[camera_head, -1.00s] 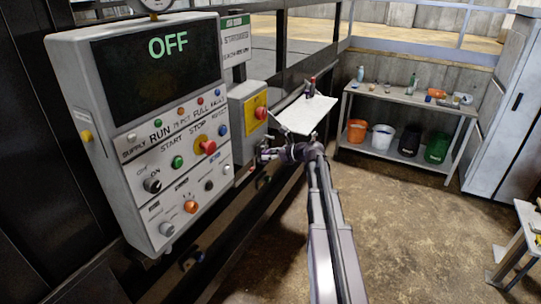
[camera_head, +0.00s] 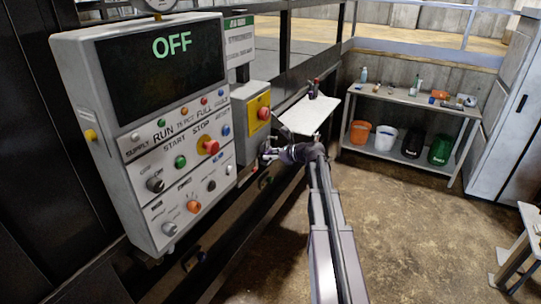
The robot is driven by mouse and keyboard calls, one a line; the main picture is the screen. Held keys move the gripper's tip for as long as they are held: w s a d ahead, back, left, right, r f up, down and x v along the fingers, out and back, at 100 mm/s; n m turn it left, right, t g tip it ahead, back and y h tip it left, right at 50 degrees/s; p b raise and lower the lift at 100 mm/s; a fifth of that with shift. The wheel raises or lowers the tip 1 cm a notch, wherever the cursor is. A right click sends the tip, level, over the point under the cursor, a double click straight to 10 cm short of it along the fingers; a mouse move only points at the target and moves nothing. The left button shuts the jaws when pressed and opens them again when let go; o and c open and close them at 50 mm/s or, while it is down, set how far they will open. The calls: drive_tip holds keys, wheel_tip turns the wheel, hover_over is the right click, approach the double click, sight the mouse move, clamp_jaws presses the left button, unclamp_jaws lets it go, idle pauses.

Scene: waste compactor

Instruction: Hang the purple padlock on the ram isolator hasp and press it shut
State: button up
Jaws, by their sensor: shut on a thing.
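The ram isolator appears to be the grey box (camera_head: 241,149) with a yellow plate (camera_head: 252,107) and a red knob (camera_head: 264,113), right of the control panel. Its hasp is too small to make out. My gripper (camera_head: 268,154) is at the box's lower right edge, below the red knob. It is shut on a small dark, purplish thing, which I take to be the purple padlock. The fingers mostly hide it, so I cannot tell whether its shackle is around the hasp or just beside it.
The control panel (camera_head: 128,135) stands left, its screen reading OFF. A white tilted board (camera_head: 303,117) with small items is just behind my wrist. Dark rails run behind. A shelf (camera_head: 408,99) with several buckets stands at the back right.

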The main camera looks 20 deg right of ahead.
drive_tip(key=shift+f, duration=0.15)
idle(0.3)
drive_tip(key=o, duration=1.1)
drive_tip(key=shift+c, duration=0.2)
drive_tip(key=shift+c, duration=0.2)
drive_tip(key=p+v, duration=0.2)
drive_tip(key=v, duration=0.5)
drive_tip(key=shift+a, duration=0.1)
idle(0.5)
